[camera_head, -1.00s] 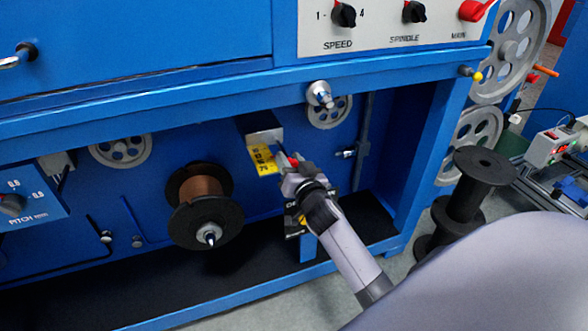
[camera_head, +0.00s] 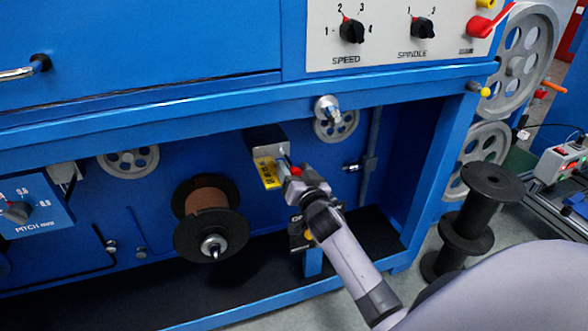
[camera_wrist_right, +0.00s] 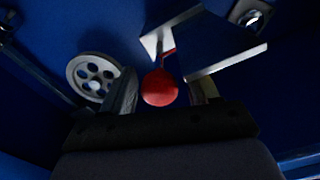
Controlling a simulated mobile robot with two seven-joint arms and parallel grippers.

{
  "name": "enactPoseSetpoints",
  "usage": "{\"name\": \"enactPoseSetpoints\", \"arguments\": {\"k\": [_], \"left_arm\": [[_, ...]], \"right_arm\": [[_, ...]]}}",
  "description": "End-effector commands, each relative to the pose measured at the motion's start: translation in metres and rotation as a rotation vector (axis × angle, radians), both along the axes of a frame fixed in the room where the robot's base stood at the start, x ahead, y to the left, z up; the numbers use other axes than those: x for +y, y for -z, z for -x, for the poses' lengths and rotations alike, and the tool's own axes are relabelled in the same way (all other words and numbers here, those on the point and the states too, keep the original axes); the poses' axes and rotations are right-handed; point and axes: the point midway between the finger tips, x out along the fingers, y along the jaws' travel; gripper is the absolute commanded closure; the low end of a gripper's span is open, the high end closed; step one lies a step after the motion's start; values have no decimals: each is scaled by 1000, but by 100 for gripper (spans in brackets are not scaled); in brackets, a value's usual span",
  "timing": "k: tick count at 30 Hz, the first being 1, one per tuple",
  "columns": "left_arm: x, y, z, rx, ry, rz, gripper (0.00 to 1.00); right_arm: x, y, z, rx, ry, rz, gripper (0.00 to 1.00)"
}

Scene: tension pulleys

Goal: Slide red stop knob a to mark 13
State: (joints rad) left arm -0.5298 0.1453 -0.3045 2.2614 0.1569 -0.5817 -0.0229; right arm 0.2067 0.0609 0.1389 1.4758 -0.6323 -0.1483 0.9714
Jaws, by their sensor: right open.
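The red stop knob a (camera_wrist_right: 160,88) sits between the two fingers of my right gripper (camera_wrist_right: 163,95) in the right wrist view. In the head view a small red part of the knob (camera_head: 296,171) shows at the gripper's tip. My right gripper (camera_head: 290,175) is open around the knob; contact is not clear. The yellow scale (camera_head: 267,173) with black marks is just left of the gripper, below a metal bracket (camera_head: 268,150). The marks are too small to read, and the gripper partly hides the scale. My left gripper is not in view.
A copper wire spool (camera_head: 208,212) stands left of the gripper. A silver knob (camera_head: 327,109) and a grey pulley (camera_head: 336,127) are above it. A blue frame rail (camera_head: 180,120) runs overhead. A black spool (camera_head: 470,215) stands on the floor at right.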

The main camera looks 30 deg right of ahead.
Motion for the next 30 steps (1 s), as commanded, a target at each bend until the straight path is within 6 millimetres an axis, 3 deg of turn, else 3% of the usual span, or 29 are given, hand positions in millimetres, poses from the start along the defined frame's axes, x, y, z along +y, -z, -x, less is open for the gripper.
{"name": "enactPoseSetpoints", "arguments": {"k": [15, 30], "left_arm": [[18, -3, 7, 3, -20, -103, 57], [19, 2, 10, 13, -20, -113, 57]], "right_arm": [[14, -1, 60, -1, 1, -3, 40], [15, -1, 66, -2, 1, -1, 40]]}}
